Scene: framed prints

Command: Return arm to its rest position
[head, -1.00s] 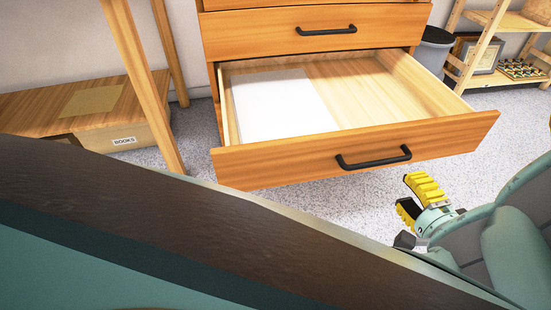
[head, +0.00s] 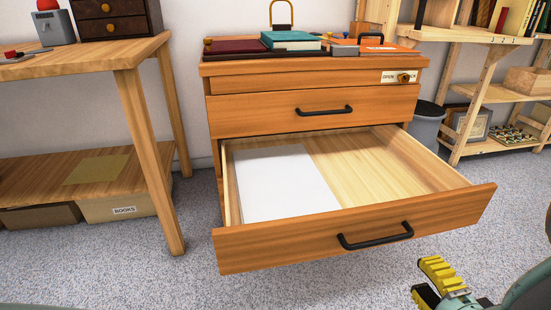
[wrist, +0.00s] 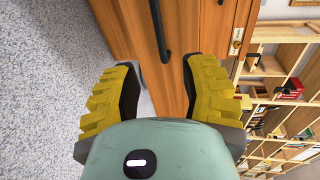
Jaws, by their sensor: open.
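My gripper (head: 428,281) is at the lower right of the head view, in front of and to the right of the open drawer. Its yellow-padded fingers stand apart with nothing between them, as the wrist view (wrist: 160,95) shows. The open bottom drawer (head: 350,241) of the orange wooden cabinet is pulled far out. A white sheet or flat panel (head: 284,182) lies in its left part. The drawer's black handle (head: 375,235) is clear of my gripper. Most of my arm is out of the head view.
A wooden table (head: 131,57) stands to the left, with a leg near the drawer. Books and small items sit on the cabinet top (head: 300,65). A grey bin (head: 427,124) and wooden shelves (head: 482,92) stand to the right. The speckled floor in front is clear.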

